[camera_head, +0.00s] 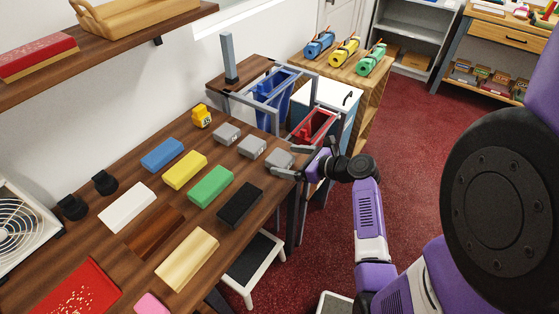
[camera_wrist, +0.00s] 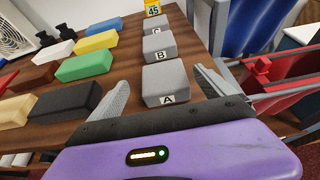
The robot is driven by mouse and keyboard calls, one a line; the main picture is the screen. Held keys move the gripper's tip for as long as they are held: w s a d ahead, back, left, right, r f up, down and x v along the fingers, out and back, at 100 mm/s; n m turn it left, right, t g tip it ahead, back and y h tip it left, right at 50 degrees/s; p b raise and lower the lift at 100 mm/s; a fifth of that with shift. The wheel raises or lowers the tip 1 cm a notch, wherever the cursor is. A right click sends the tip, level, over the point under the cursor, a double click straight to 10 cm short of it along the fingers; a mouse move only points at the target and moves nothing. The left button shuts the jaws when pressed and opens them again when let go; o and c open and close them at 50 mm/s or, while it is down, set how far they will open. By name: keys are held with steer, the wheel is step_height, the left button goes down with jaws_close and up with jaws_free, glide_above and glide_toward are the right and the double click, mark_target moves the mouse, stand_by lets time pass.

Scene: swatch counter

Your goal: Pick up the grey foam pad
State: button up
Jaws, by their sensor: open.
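Three grey blocks stand in a row along the counter's right edge, labelled A (camera_wrist: 166,84), B (camera_wrist: 160,47) and C (camera_wrist: 157,25) in the wrist view. They look alike in colour and size; I cannot tell which is the grey foam pad. In the head view, block A (camera_head: 277,158) is nearest my gripper (camera_head: 291,161), block B (camera_head: 252,147) is in the middle and block C (camera_head: 227,134) is farthest. My gripper is open and empty. In the wrist view its fingers (camera_wrist: 161,80) appear on either side of block A; I cannot tell whether they touch it.
Blue (camera_head: 162,155), yellow (camera_head: 185,170), green (camera_head: 211,187), black (camera_head: 240,205), white (camera_head: 127,207), brown (camera_head: 156,233) and cream (camera_head: 187,259) blocks lie left of the grey row. A yellow tag marked 45 (camera_head: 202,116) stands behind. A red bin (camera_head: 313,127) and blue bin (camera_head: 272,98) adjoin the counter.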

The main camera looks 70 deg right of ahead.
mark_target(283, 159)
steer(key=shift+d+x, duration=0.1)
steer(key=shift+x, duration=1.25)
steer(key=shift+d+x, duration=0.15)
steer(key=shift+x, duration=1.15)
steer(key=shift+s+f, duration=0.1)
steer(key=shift+f, duration=0.1)
steer(key=c, duration=1.4)
